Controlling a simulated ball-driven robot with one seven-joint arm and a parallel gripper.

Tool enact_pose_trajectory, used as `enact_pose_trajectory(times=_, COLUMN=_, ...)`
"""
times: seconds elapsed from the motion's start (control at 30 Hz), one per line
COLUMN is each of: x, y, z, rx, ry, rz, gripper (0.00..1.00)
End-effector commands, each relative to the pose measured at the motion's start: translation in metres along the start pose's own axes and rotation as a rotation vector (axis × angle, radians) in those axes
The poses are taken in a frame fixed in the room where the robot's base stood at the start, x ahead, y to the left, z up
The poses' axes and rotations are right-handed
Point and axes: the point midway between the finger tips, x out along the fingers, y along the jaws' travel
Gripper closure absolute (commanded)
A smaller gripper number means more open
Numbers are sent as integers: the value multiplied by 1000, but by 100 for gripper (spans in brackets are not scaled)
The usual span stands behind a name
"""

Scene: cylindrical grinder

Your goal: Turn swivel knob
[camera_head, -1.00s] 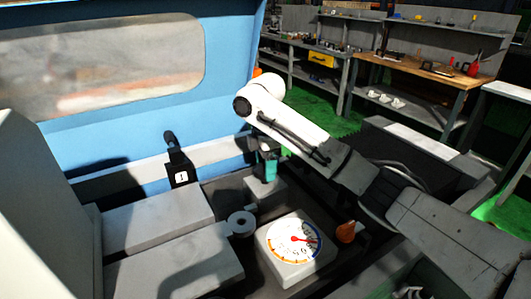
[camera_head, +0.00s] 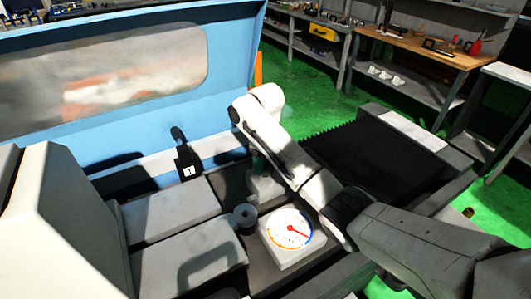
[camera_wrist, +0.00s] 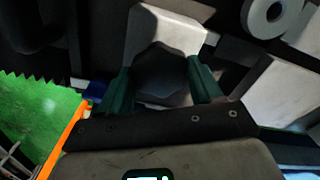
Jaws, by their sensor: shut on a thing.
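The swivel knob (camera_wrist: 160,72) is dark with a lobed rim and shows in the wrist view, in front of a pale grey block. My gripper (camera_wrist: 162,65) has its two teal fingers on either side of the knob, shut on it. In the head view the pale grey block (camera_head: 264,188) stands behind the dial, and my arm reaches down to it from the right. My arm largely hides the fingers and the knob there.
A white dial (camera_head: 284,243) with a red pointer lies close in front of my arm. Grey machine blocks (camera_head: 170,208) fill the left, and a blue hood (camera_head: 100,125) rises behind. A wooden bench (camera_head: 430,50) stands farther back.

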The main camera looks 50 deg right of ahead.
Motion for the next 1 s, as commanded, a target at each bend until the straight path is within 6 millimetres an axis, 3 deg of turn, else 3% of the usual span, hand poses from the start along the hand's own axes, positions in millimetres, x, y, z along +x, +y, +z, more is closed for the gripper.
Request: enact_pose_trajectory(times=1.0, x=0, y=-2, z=-2, rx=963, ry=1, rz=-1, gripper=66)
